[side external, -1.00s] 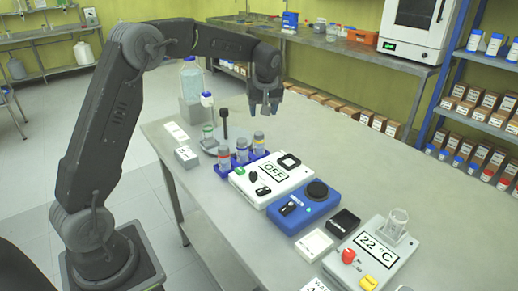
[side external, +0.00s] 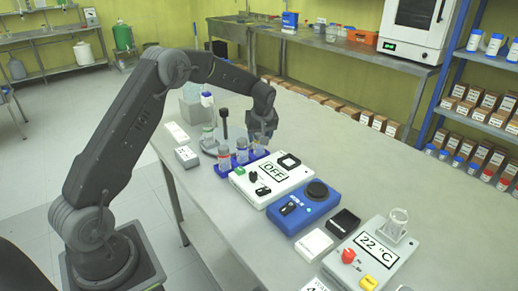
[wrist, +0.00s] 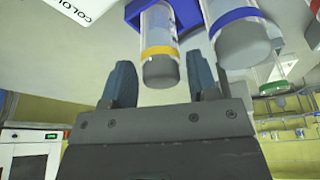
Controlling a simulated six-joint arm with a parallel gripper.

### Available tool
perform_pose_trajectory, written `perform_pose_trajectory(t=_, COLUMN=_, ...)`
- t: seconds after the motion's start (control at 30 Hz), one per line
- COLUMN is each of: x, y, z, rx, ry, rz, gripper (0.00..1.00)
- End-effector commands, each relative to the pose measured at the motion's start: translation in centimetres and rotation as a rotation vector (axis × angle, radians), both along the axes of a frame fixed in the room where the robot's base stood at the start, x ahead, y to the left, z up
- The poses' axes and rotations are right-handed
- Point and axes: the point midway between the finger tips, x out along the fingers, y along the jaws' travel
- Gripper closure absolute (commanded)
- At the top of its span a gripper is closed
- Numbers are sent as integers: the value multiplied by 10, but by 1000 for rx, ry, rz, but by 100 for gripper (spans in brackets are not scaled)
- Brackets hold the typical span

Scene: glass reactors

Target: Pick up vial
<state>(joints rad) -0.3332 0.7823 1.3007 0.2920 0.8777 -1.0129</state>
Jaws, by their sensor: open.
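Three clear vials with grey caps stand in a blue rack (side external: 231,166). They are a red-banded vial (side external: 225,157), a blue-banded vial (side external: 242,152) and a yellow-banded vial (wrist: 158,30). My gripper (side external: 264,132) is at the right end of the rack, over the yellow-banded vial, and hides most of it in the side view. In the wrist view my open gripper (wrist: 161,80) has one finger on each side of the yellow-banded vial's grey cap. I cannot tell whether they touch. The blue-banded vial (wrist: 240,40) is close beside the right finger.
A white device reading OFF (side external: 274,178) lies just right of the rack. A blue device (side external: 304,207) and a grey device reading 22 °C (side external: 373,250) are further right. A green-ringed vessel (side external: 208,135) stands left of the rack. The table behind the devices is clear.

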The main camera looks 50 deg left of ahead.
Motion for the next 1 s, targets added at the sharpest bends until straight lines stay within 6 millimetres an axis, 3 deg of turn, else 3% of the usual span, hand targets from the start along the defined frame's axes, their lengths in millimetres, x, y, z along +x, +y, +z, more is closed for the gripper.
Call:
perform_pose_trajectory(t=0.2, x=3, y=8, z=-25, rx=-2, ry=-1, rz=-2, gripper=46)
perform_pose_trajectory(t=0.47, x=3, y=8, z=-27, rx=-2, ry=-1, rz=-2, gripper=46)
perform_pose_trajectory(t=0.8, x=3, y=8, z=-27, rx=-2, ry=-2, rz=-2, gripper=78)
perform_pose_trajectory(t=1.0, x=3, y=8, z=-27, rx=-1, ry=-2, rz=-2, gripper=80)
